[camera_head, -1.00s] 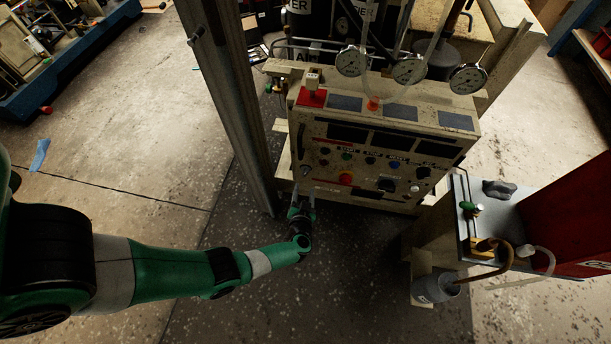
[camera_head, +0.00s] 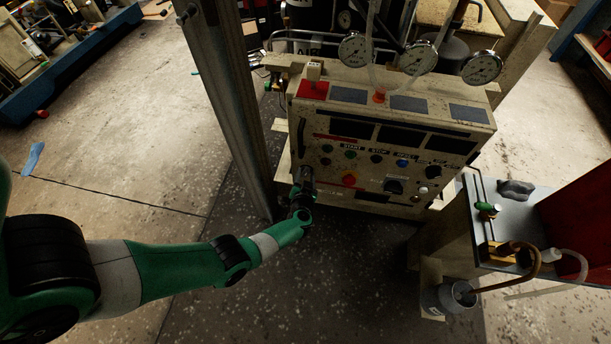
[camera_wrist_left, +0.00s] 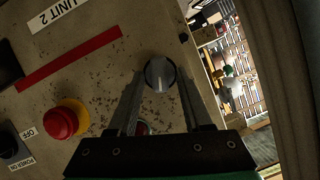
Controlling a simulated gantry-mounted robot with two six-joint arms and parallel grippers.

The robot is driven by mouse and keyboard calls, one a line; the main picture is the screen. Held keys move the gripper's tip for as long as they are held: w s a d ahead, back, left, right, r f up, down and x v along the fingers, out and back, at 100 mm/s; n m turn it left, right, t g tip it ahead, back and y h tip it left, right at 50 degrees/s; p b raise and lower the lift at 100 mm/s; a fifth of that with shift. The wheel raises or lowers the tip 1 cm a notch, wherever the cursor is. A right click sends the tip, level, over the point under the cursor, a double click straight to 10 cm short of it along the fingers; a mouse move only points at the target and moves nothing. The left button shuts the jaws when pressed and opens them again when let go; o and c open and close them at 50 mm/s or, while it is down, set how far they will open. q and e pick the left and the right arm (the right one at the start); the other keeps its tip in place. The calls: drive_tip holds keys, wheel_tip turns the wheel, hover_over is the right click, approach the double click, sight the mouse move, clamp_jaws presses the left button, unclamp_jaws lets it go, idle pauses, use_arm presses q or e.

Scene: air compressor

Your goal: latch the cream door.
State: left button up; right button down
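The cream door (camera_head: 400,165) is the upright front panel of the compressor cabinet, with buttons, knobs and dark windows. It looks flush with the cabinet; I cannot tell whether it is latched. In the left wrist view the door (camera_wrist_left: 100,70) fills the left and middle, with a grey latch knob (camera_wrist_left: 160,75) near its edge. My left gripper (camera_head: 304,178) is at the door's lower left and hides that spot in the head view. In the left wrist view its two fingers (camera_wrist_left: 158,88) are apart, with the knob seen between their tips. Contact is unclear. My right gripper is out of view.
A metal post (camera_head: 225,110) stands close left of the cabinet. A red emergency button with yellow collar (camera_wrist_left: 62,122) sits near the fingers. Gauges (camera_head: 417,58) rise above the cabinet top. A side bench (camera_head: 540,225) with hoses stands at right. Floor in front is clear.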

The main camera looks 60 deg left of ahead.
use_arm(q)
clamp_jaws()
drive_tip(key=shift+s+a+r+n+t+p, duration=0.15)
drive_tip(key=shift+r+n+t+p, duration=0.25)
drive_tip(key=shift+p, duration=0.6)
drive_tip(key=shift+f+n+h, duration=0.25)
drive_tip(key=shift+n+h, duration=0.15)
drive_tip(key=shift+n, duration=0.1)
drive_tip(key=shift+f+n+t+p, duration=0.1)
drive_tip(key=shift+n+t+p, duration=0.2)
drive_tip(key=shift+n+t, duration=0.1)
drive_tip(key=o, duration=0.6)
unclamp_jaws()
drive_tip(key=shift+o, duration=0.2)
